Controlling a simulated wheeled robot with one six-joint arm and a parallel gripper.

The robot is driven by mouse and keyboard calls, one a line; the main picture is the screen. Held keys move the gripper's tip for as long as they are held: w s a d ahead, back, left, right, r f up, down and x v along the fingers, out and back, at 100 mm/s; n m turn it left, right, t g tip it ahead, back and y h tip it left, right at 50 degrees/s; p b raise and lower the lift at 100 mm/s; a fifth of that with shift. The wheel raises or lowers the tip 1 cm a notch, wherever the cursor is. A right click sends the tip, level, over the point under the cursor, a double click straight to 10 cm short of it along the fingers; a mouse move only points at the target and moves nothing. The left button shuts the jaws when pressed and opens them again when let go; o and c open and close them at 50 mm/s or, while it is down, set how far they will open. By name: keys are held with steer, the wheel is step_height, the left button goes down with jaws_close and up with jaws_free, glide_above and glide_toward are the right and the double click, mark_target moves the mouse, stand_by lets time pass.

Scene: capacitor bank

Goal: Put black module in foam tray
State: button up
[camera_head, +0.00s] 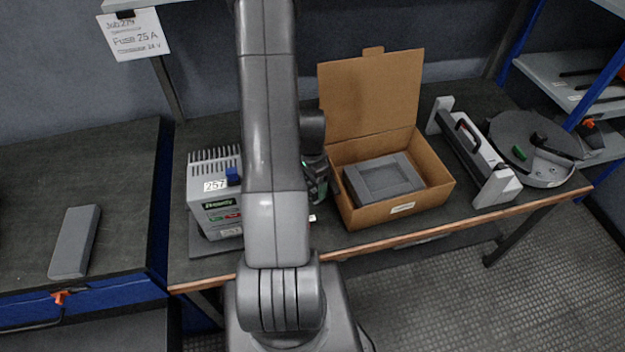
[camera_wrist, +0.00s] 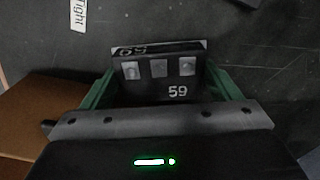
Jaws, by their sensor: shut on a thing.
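The black module (camera_wrist: 158,84), marked 59 with metal contacts on its face, is between the green fingers of my gripper (camera_wrist: 165,90) in the wrist view. My gripper is shut on it. In the head view my arm hides the module and most of the gripper (camera_head: 318,178). The foam tray (camera_head: 385,178) is grey with a rectangular recess. It lies inside an open cardboard box (camera_head: 412,208) to the right of my gripper, and its recess looks empty. The cardboard also shows at the left in the wrist view (camera_wrist: 45,112).
A grey unit (camera_head: 215,205) labelled 257 stands left of my arm. A grey-white bar device (camera_head: 470,150) and a round grey reel (camera_head: 530,145) are right of the box. The box's lid (camera_head: 370,95) stands up behind it. A grey block (camera_head: 75,242) lies on the left bench.

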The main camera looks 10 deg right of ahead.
mark_target(311, 182)
steer(key=shift+f, duration=0.1)
steer(key=o, duration=1.2)
step_height(311, 182, up, 12)
steer(key=b, duration=0.2)
